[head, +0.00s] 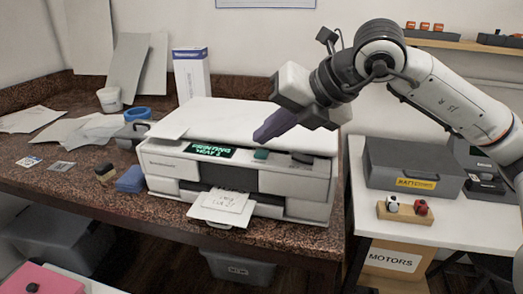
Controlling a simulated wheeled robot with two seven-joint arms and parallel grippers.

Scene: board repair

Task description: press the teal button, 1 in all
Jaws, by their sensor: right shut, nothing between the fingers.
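A white printer (165,180) stands on the brown speckled counter. On its front top edge is a dark display with green text (208,149), and to the right of it a small teal button (261,154). My right gripper (258,139) is shut and empty, pointing down and left. Its fingertips are just above the teal button in the picture; I cannot tell whether they touch it. My left gripper is not in view.
Paper sheets (226,201) lie on the printer's front tray. A blue sponge (131,180) and a brush (105,172) lie left of the printer. A grey battery case (405,165) stands on the white table at right.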

